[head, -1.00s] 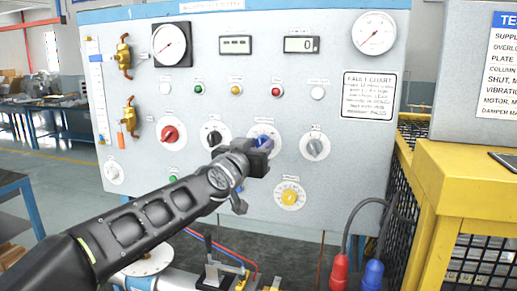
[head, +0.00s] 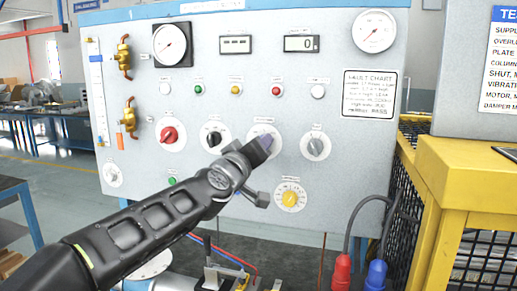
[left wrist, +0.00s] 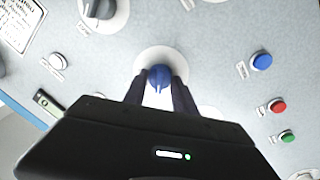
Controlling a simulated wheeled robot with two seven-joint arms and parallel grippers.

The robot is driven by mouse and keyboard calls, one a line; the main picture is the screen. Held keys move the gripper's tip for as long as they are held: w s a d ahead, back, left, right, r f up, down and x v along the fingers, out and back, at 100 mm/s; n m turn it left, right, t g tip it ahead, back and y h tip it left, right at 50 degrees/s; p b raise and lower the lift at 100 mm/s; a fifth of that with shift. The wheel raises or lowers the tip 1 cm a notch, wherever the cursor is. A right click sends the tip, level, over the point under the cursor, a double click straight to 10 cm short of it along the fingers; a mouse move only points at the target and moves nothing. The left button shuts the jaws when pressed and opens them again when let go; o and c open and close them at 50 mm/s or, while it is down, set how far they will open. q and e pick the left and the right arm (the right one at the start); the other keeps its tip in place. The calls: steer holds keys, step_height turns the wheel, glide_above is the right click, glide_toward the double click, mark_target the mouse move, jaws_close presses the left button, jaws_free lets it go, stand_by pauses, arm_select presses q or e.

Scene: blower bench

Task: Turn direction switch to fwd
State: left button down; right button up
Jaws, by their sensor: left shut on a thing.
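The blue knob of a rotary switch sits on a round white dial (head: 279,146) in the middle of the panel. In the head view my left gripper (head: 263,146) covers most of this switch, and its label is too small to read. In the left wrist view the blue knob (left wrist: 160,76) lies between the two dark fingers of my left gripper (left wrist: 158,88), which is shut on it. The knob's white pointer line points down toward the gripper body. My right gripper is not in view.
A red knob (head: 169,134), a black knob (head: 214,138) and a grey knob (head: 315,147) share the row. A yellow knob (head: 290,198) is below. A yellow frame (head: 455,180) stands at the right; red and blue plugs (head: 342,272) hang at the front.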

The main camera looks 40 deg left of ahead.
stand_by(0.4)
arm_select(q)
steer(key=c, duration=1)
jaws_free()
steer(key=shift+s, duration=0.1)
steer(key=v, duration=0.7)
steer(key=shift+s+d+f, duration=0.1)
steer(key=shift+s, duration=0.2)
